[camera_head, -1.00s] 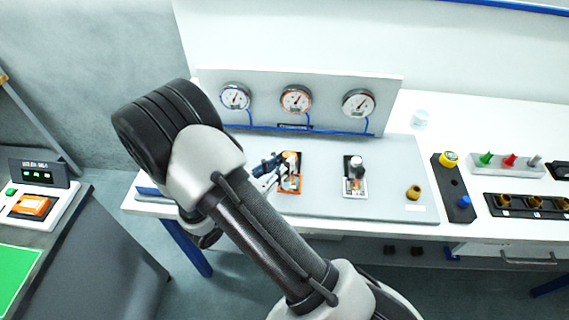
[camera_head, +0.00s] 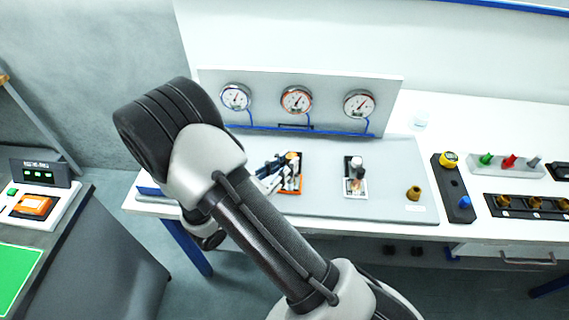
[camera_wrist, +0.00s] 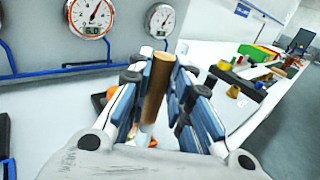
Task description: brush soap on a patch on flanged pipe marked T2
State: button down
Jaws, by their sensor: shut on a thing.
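My gripper (camera_wrist: 165,100) is shut on a brown cylindrical handle (camera_wrist: 157,88), which looks like the brush's handle. Its lower end is mostly hidden behind the fingers in the wrist view, so the bristles cannot be made out. In the head view my gripper (camera_head: 272,170) is beside the pipe fitting on the orange-bordered plate (camera_head: 290,189), partly covering it. Whether the brush touches that pipe is not clear. Another upright pipe (camera_head: 356,173) stands on a white-bordered plate to the right. No T2 mark is legible, and no soap patch can be seen.
Three round gauges (camera_head: 296,100) sit on an upright panel behind, with blue tubing along its foot. A brass fitting (camera_head: 414,193) stands at the board's right. A black holder (camera_head: 463,205) with yellow and blue parts is further right.

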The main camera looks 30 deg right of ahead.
jog(key=shift+s+a+r+p, duration=0.3)
jog(key=shift+s+a+r, duration=0.15)
jog(key=shift+s, duration=0.25)
jog(key=shift+r, duration=0.1)
notch_tip(320, 180, up, 6)
jog(key=s+a+p, duration=0.1)
jog(key=s+p, duration=0.1)
jog(key=p, duration=0.2)
jog(key=shift+s+a+p, duration=0.25)
jog(key=shift+a+p, duration=0.1)
jog(key=shift+p, duration=0.05)
